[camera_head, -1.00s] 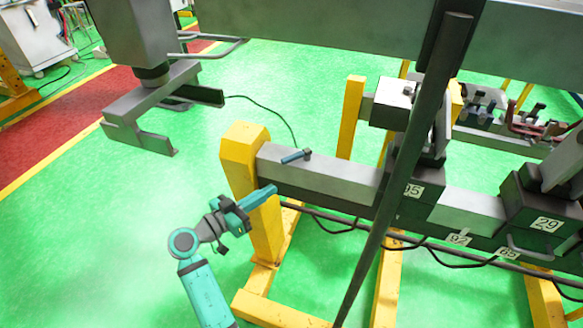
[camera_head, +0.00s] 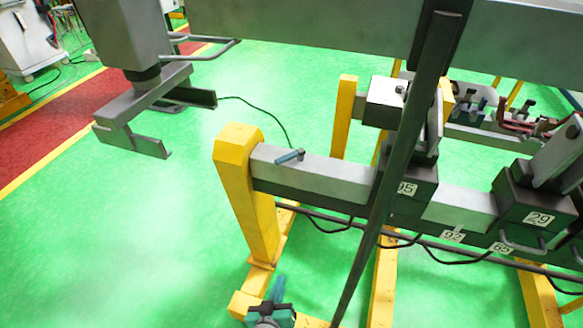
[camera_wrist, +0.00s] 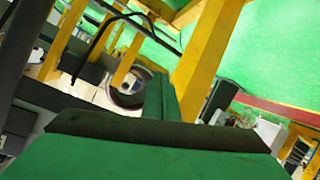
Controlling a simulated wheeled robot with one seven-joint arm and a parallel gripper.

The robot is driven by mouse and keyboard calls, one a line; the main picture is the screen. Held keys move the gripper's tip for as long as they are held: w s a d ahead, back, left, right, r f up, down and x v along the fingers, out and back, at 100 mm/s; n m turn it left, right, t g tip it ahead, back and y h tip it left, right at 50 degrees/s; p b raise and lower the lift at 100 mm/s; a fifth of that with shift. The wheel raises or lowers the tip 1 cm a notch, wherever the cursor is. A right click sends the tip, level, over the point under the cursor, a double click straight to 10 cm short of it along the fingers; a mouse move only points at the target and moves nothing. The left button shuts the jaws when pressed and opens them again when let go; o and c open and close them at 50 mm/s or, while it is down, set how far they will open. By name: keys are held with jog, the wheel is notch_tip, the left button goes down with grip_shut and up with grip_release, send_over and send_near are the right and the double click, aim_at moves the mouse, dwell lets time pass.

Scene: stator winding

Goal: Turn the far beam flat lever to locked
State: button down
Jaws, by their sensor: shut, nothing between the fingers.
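A small blue-grey lever (camera_head: 289,157) lies flat on top of the grey beam (camera_head: 320,176), near its left end by the yellow post. My gripper (camera_head: 278,287) is at the bottom of the head view, low and in front of the yellow stand, well apart from the lever. Its fingers are shut and empty; they also show in the wrist view (camera_wrist: 163,97). No lever can be made out in the wrist view.
A yellow post (camera_head: 240,190) holds the beam's left end. A dark slanted bar (camera_head: 400,175) crosses in front of the beam. Numbered dark blocks (camera_head: 537,205) sit along it. Another beam (camera_head: 480,137) with small fittings stands behind right. Open green floor (camera_head: 120,240) lies left.

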jog(key=s+y, duration=0.3)
jog(key=s, duration=1.1)
jog(key=s+d+r+m+t, duration=0.1)
jog(key=s+d+r+m, duration=0.15)
jog(key=s+r, duration=0.4)
jog(key=w+d+r+m, duration=0.3)
jog(key=w, duration=0.4)
jog(key=w+d+r+m+y, duration=0.1)
jog(key=w+d+r+m, duration=0.25)
jog(key=w, duration=0.35)
jog(key=w+d+r+m, duration=0.2)
jog(key=w+d+m, duration=0.15)
jog(key=w, duration=0.35)
jog(key=w+a+r+m+g+y, duration=0.1)
jog(key=w+r+y, duration=0.2)
jog(key=r, duration=0.7)
jog(key=w+r+y, duration=0.2)
jog(key=r+y, duration=0.1)
jog(key=r, duration=0.7)
send_near(290, 156)
jog(key=shift+g, duration=0.3)
jog(key=w+a+f, duration=0.1)
jog(key=w+a, duration=0.1)
jog(key=a, duration=0.1)
jog(key=w+a+f, duration=0.1)
jog(key=w, duration=0.1)
jog(key=shift+a+f, duration=0.2)
jog(key=shift+f, duration=0.15)
